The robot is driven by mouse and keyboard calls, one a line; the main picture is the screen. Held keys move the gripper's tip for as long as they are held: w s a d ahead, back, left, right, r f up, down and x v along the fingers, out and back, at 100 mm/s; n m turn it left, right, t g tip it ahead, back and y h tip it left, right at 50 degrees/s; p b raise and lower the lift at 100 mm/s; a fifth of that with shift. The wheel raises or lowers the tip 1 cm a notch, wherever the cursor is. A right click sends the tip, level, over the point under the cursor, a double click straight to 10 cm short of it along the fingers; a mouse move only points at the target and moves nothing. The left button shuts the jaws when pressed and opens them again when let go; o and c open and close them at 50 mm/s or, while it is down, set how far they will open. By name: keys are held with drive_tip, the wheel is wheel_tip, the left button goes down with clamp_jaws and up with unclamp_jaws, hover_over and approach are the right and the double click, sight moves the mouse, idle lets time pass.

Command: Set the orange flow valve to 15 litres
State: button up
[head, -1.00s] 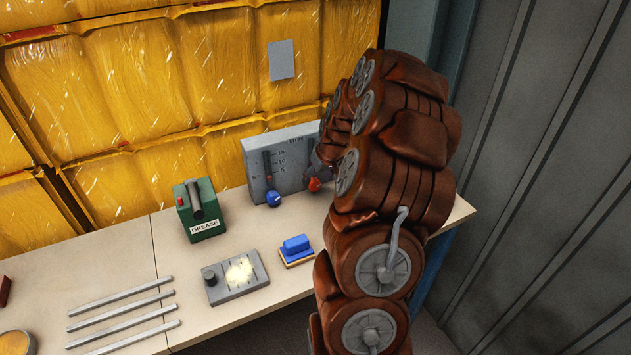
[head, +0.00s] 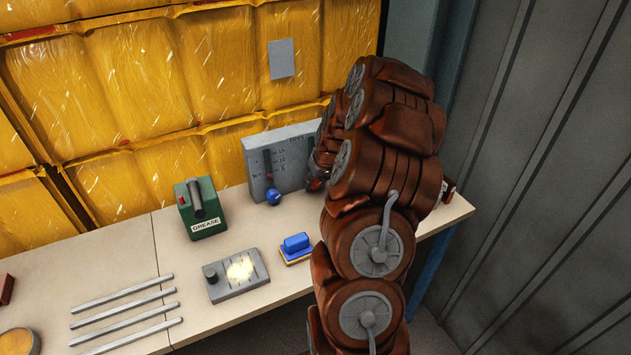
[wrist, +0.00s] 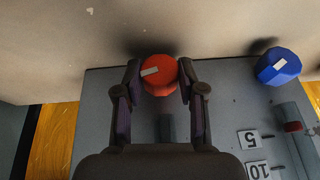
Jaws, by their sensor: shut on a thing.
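The orange flow valve (wrist: 160,75) is a round orange-red knob with a pale mark on its face, mounted on a grey panel. My gripper (wrist: 159,82) is closed around it, one finger on each side, in the wrist view. The grey panel (head: 288,150) stands upright at the back of the bench and carries a litre scale. Its 5 label (wrist: 252,139) and 10 label (wrist: 258,170) show in the wrist view. In the head view my arm hides the orange valve and the panel's right part.
A blue knob (head: 273,196) is on the same panel, beside the orange one; it also shows in the wrist view (wrist: 278,66). Several metal rods lie at left.

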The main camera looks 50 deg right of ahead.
drive_tip(key=c, duration=0.4)
drive_tip(key=shift+f+y+b, duration=0.15)
drive_tip(key=shift+y+b, duration=0.15)
drive_tip(key=shift+b, duration=0.45)
drive_tip(key=y+b, duration=0.1)
drive_tip(key=b, duration=0.1)
drive_tip(key=t+y+b, duration=0.1)
drive_tip(key=shift+d+f+m+b, duration=0.15)
drive_tip(key=shift+d+m+b, duration=0.05)
drive_tip(key=shift+m+b, duration=0.2)
drive_tip(key=t+y+b, duration=0.1)
drive_tip(key=y+b, duration=0.1)
drive_tip(key=b, duration=0.1)
drive_tip(key=shift+s+d, duration=0.1)
drive_tip(key=shift+d, duration=0.05)
drive_tip(key=shift+m+y+b, duration=0.3)
drive_tip(key=shift+y+b, duration=0.3)
drive_tip(key=shift+y, duration=0.1)
drive_tip(key=shift+r+t+y+b, duration=0.2)
drive_tip(key=shift+t+y+b, duration=0.2)
